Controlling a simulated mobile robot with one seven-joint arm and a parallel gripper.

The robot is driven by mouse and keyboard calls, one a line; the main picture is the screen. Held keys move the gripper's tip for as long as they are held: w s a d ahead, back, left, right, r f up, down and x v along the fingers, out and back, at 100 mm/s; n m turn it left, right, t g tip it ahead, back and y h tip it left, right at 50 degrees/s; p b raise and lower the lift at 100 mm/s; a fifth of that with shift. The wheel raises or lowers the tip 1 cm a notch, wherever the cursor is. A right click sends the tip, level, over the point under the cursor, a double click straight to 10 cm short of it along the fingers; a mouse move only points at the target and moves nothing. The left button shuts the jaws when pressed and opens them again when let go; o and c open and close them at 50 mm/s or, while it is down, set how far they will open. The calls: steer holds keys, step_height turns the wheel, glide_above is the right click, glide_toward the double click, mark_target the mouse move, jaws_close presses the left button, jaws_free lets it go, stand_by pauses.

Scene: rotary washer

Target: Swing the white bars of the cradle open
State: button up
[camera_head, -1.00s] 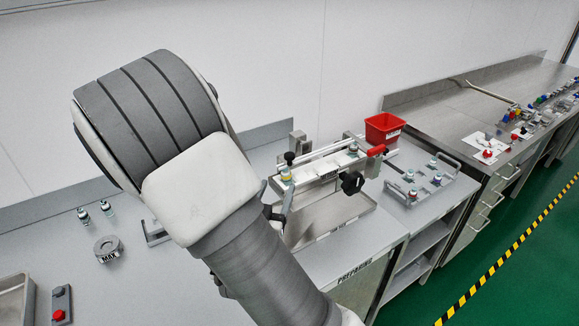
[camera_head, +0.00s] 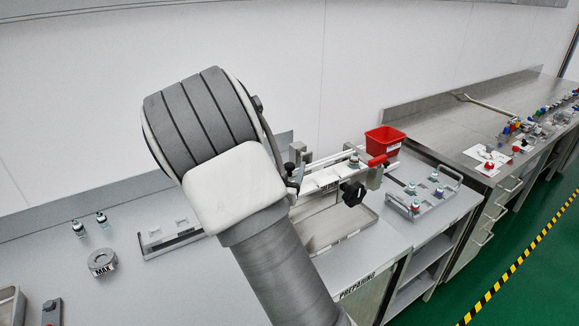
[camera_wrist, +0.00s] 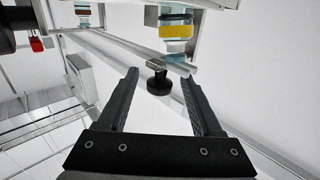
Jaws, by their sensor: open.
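The cradle's white bars (camera_head: 328,162) run along the top of a metal frame over a steel tray (camera_head: 348,220). My forearm and wrist hide the cradle's left end in the head view. A black knob (camera_head: 353,193) and a red handle (camera_head: 378,160) are at its right end. In the wrist view my gripper (camera_wrist: 160,78) is open and empty. A small black knob (camera_wrist: 158,84) shows between its fingertips; I cannot tell whether they touch it. A rail (camera_wrist: 115,50) runs behind it, and a vial with a yellow band (camera_wrist: 176,32) is just above.
A red bin (camera_head: 385,140) stands behind the cradle's right end. A rack with vials (camera_head: 425,196) is to the right. A grey ring marked MAX (camera_head: 102,262), two small vials (camera_head: 90,223) and a low rack (camera_head: 170,238) are on the left. The left bench top is mostly clear.

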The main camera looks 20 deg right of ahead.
steer(key=shift+w+d, duration=0.15)
jaws_close()
stand_by(0.4)
stand_by(1.0)
